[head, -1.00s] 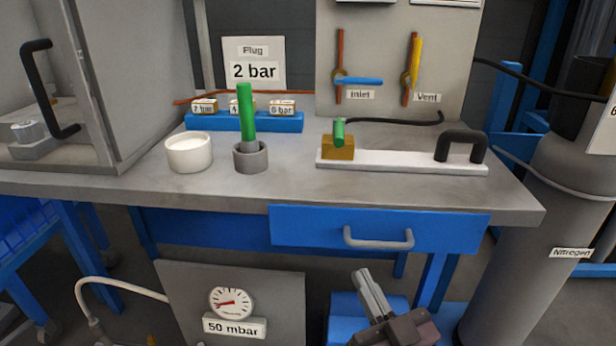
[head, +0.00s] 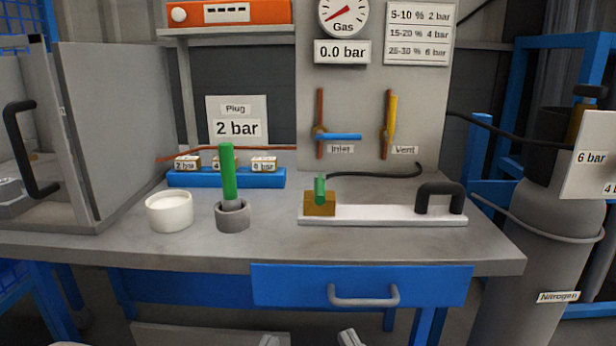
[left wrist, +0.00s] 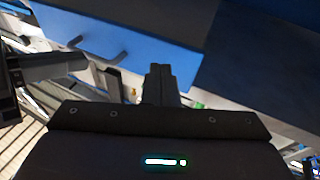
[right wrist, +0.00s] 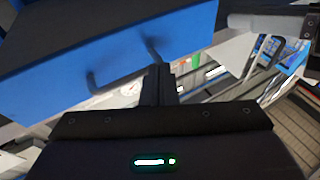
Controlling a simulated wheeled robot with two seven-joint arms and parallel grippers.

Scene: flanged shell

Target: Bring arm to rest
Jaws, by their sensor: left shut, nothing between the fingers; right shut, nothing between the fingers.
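Only the tips of my two grippers show at the bottom edge of the head view. My left gripper (head: 270,341) and my right gripper (head: 349,338) are both low, in front of the bench and below its blue drawer. In the left wrist view, the left fingers (left wrist: 160,72) are together with nothing between them. In the right wrist view, the right fingers (right wrist: 158,74) are also together and empty. Most of both arms is outside the head view.
The blue drawer (head: 360,287) with its grey handle hangs under the grey benchtop (head: 400,248). A white cup (head: 169,212), a green-handled tool in a grey holder (head: 232,218) and a white plate (head: 390,216) stand on top. A nitrogen cylinder (head: 545,240) is at right.

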